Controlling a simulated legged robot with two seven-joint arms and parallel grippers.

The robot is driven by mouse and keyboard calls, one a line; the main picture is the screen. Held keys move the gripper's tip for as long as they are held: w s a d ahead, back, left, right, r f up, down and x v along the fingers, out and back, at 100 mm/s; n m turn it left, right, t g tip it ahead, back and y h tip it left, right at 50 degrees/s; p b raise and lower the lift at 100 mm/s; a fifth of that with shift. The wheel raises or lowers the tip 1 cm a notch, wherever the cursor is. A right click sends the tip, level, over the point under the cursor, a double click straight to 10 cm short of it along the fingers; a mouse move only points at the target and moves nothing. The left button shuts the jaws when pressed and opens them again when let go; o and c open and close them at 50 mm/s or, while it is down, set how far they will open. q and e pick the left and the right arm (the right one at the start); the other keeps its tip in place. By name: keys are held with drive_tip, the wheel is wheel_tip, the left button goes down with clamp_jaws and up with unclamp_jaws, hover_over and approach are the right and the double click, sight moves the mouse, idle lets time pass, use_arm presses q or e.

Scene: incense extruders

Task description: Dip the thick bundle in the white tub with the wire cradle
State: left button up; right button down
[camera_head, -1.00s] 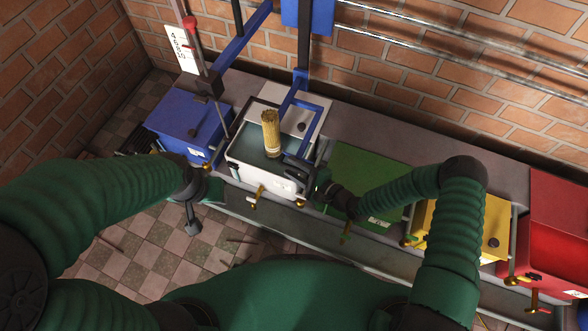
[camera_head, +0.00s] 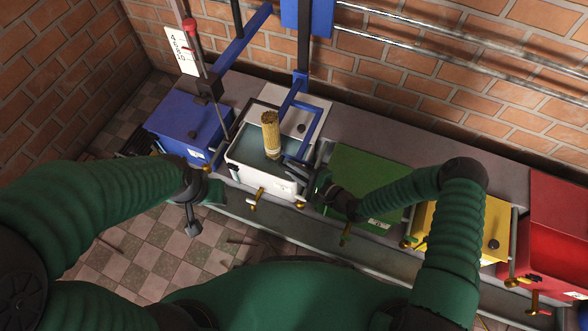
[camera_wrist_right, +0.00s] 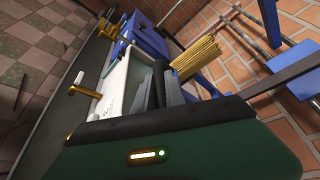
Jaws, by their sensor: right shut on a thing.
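The thick bundle (camera_head: 270,135) of yellow sticks stands nearly upright in the white tub (camera_head: 234,171), its lower end at the grey-blue liquid. It also shows in the right wrist view (camera_wrist_right: 197,56), beyond my fingers. My right gripper (camera_head: 303,180) is at the tub's right end, shut on what looks like the wire cradle's handle; the fingers and dark sleeve hide most of the cradle. In the right wrist view the grey fingers (camera_wrist_right: 163,88) reach over the tub (camera_wrist_right: 118,82). My left gripper (camera_head: 193,222) hangs in front of the blue tub; its jaw opening is unclear.
A blue tub (camera_head: 185,125) stands left of the white one. Green (camera_head: 362,170), yellow (camera_head: 480,225) and red (camera_head: 545,230) tubs stand to the right. A blue bracket (camera_head: 300,95) rises behind the white tub. Brass taps (camera_head: 257,198) stick out in front.

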drive_tip(key=shift+s, duration=0.1)
idle(0.7)
wheel_tip(320, 180, up, 15)
drive_tip(key=p, duration=1)
drive_tip(key=shift+p, duration=0.3)
drive_tip(key=c, duration=1.4)
unclamp_jaws()
drive_tip(key=p+v, duration=0.3)
drive_tip(key=v, duration=1.3)
drive_tip(key=shift+s+d, duration=0.3)
